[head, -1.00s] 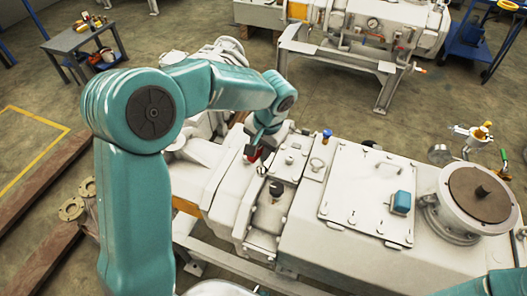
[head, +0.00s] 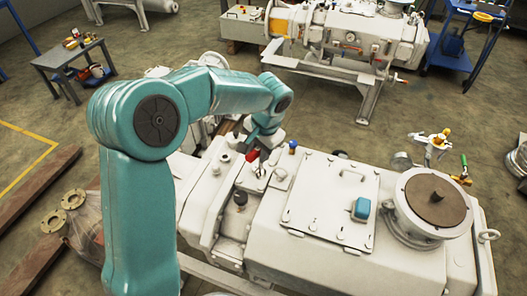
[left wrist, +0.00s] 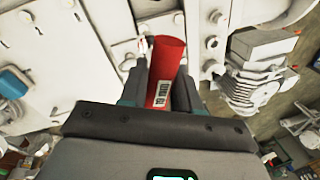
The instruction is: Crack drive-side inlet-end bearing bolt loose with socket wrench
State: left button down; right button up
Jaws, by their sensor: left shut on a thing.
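My left gripper (head: 262,141) is over the far side of the white pump housing (head: 330,200). In the left wrist view my left gripper (left wrist: 160,95) is shut on a red handle with a barcode label (left wrist: 167,65), which I take to be the socket wrench. The handle's red end (head: 252,153) also shows in the head view. The wrench's working end and the bearing bolt cannot be made out, so I cannot tell whether they touch. My right gripper is not in view.
A blue block (head: 362,208) sits on the bolted cover plate (head: 330,190). A round flange with a brown disc (head: 432,195) stands at the right. A second machine (head: 345,40) stands behind. A tool table (head: 75,50) is at the far left.

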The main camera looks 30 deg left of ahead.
aim_at(260, 173)
pick_arm(q)
jog(key=shift+s+d+r, duration=0.1)
jog(key=shift+d+r, duration=0.05)
jog(key=shift+d, duration=0.05)
jog(key=shift+a+f, duration=0.2)
jog(key=shift+a, duration=0.1)
jog(key=shift+d+f+b, duration=0.2)
jog(key=shift+f+b, duration=0.35)
jog(key=shift+b, duration=0.15)
jog(key=shift+a+f+b, duration=0.2)
jog(key=shift+f+b, duration=0.8)
jog(key=shift+f, duration=0.2)
jog(key=shift+d+f+b, duration=0.2)
jog(key=shift+f+b, duration=0.4)
jog(key=shift+a+f, duration=0.15)
jog(key=shift+f, duration=0.25)
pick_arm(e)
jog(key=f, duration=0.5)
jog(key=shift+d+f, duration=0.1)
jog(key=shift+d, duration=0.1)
pick_arm(q)
jog(key=shift+r, duration=0.1)
jog(key=shift+b, duration=0.3)
